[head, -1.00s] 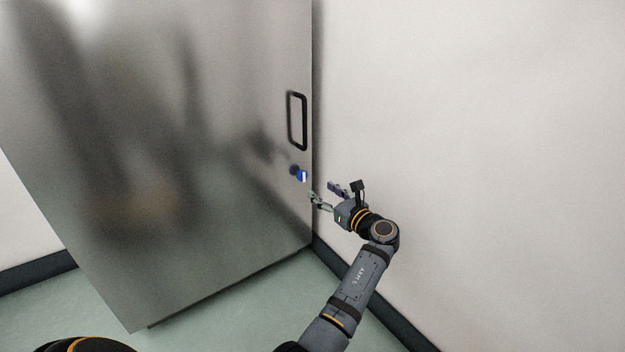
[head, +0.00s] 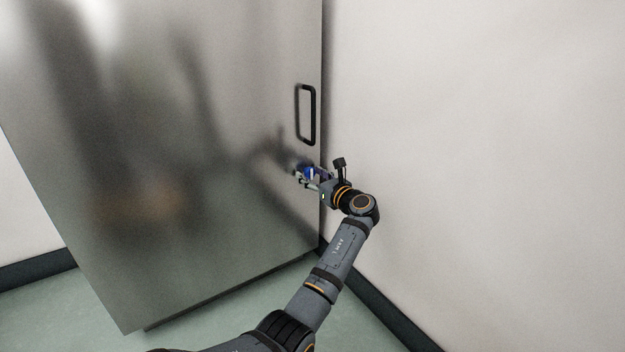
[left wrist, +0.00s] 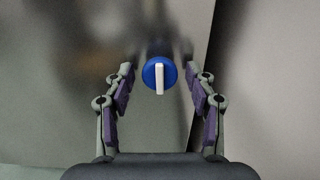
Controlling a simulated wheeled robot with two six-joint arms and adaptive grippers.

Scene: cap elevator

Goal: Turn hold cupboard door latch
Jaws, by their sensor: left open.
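The cupboard door latch (head: 308,172) is a small blue round knob on the door, below the handle. In the left wrist view the latch (left wrist: 160,74) is a blue disc with a white upright bar. My left gripper (head: 308,177) is at the latch, partly covering it in the head view. In the left wrist view the left gripper (left wrist: 160,95) is open, with the latch centred between its two fingers and a gap on each side. The cupboard door (head: 200,190) is a flat, shiny steel panel and looks closed. My right gripper is not in view.
A black bar handle (head: 306,115) stands out from the door just above the latch. A pale wall (head: 470,150) lies close to the right of the cupboard. A dark skirting board (head: 385,310) runs along its foot. Green floor (head: 215,305) shows in front.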

